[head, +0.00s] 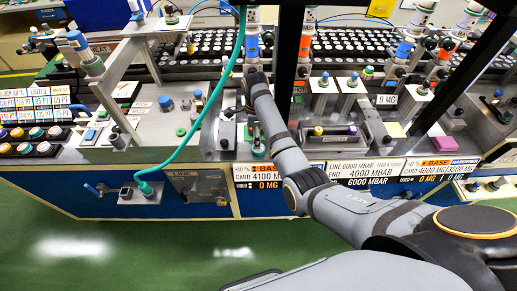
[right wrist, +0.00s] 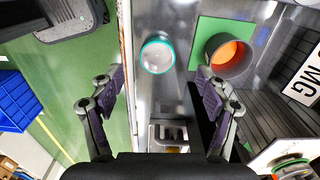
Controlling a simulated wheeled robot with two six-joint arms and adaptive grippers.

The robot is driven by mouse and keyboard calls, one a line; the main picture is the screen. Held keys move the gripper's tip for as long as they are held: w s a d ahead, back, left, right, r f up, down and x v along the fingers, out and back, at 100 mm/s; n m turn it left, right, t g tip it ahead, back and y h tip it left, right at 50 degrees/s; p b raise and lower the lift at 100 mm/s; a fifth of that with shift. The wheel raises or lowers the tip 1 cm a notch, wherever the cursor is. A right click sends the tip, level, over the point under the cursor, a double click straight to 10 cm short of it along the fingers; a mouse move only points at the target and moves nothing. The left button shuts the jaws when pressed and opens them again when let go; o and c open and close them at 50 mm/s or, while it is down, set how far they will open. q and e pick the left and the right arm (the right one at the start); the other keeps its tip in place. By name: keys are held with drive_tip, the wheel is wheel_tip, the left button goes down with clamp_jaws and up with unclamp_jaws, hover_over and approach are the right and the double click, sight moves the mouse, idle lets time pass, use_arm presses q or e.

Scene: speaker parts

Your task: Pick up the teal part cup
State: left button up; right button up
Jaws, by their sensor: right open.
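The teal part cup (right wrist: 158,56) shows in the right wrist view as a round cup with a teal rim and a pale inside, standing on the grey metal bench close to its front edge. In the head view a small teal cup (head: 259,151) stands beside my right forearm. My right gripper (right wrist: 160,90) is open and empty, its two purple-padded fingers spread wide. The cup appears ahead of the gap between the fingertips, apart from both. In the head view my arm largely hides this gripper. My left gripper is in neither view.
A dark grey cup with an orange inside (right wrist: 231,56) stands on a green pad (right wrist: 208,32) beside the teal cup. A metal block with slots (right wrist: 168,137) lies on the bench nearer my gripper. A teal hose (head: 200,125) and dark posts (head: 288,70) cross the bench.

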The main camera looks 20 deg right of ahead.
sight(261, 152)
drive_tip(key=shift+f, duration=0.7)
drive_tip(key=f, duration=0.1)
drive_tip(key=f+p, duration=0.1)
drive_tip(key=f, duration=0.2)
drive_tip(key=shift+s+d+f+p, duration=0.3)
drive_tip(key=shift+s+d+f, duration=0.05)
drive_tip(key=shift+d+f, duration=0.05)
drive_tip(key=shift+f, duration=0.2)
drive_tip(key=c, duration=1.4)
drive_tip(key=shift+r, duration=0.15)
